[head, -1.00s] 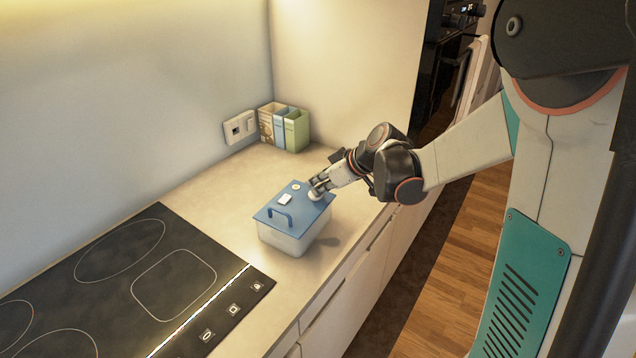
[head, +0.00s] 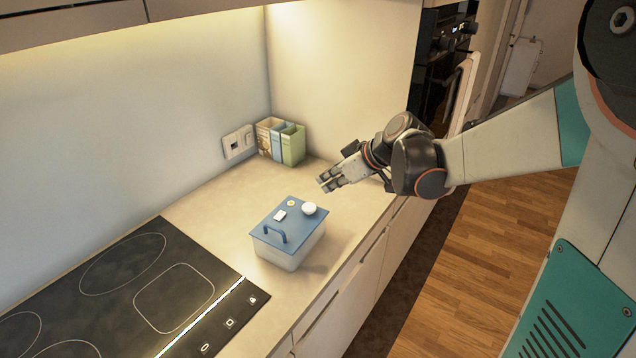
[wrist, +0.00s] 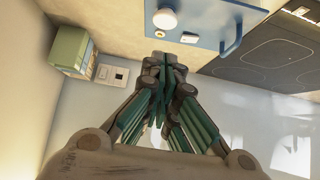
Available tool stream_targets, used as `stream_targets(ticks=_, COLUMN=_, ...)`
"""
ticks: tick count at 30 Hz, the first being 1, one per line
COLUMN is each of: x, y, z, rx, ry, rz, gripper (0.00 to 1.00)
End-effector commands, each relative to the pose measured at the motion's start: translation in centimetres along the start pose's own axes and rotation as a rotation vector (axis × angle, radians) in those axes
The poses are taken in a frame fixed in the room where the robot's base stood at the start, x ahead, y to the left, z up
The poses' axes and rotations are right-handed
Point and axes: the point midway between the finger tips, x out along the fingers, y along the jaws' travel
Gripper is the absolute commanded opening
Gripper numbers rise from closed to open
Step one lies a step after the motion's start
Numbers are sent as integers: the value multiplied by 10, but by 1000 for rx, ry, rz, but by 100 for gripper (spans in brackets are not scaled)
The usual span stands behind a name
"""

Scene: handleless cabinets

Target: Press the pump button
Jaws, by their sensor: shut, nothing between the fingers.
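A box with a blue lid (head: 272,230) and a pale, see-through body stands on the counter. On its lid are a round white knob-like button (head: 309,208), a small white rectangular piece (head: 280,215), a small pale disc (head: 291,203) and a blue handle (head: 277,236). My gripper (head: 325,184) is shut and empty, up and to the right of the box, apart from it. In the wrist view my gripper's fingers (wrist: 165,62) are together, with the lid (wrist: 205,22) and the round white button (wrist: 164,19) beyond them.
A black cooktop (head: 130,290) lies left of the box. Several upright box files (head: 280,141) stand in the back corner beside a wall socket (head: 238,141). Bare counter (head: 215,205) lies behind the box. An oven (head: 440,60) is at the back right.

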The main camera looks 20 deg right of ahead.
Motion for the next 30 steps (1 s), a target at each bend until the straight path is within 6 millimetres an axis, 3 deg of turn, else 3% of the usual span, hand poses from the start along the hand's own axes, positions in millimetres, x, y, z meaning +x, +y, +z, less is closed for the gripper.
stream_targets(ticks=7, x=-24, y=0, z=0, rx=0, ry=0, rz=1, gripper=0)
stream_targets(ticks=30, x=-25, y=0, z=0, rx=-1, ry=0, rz=0, gripper=0)
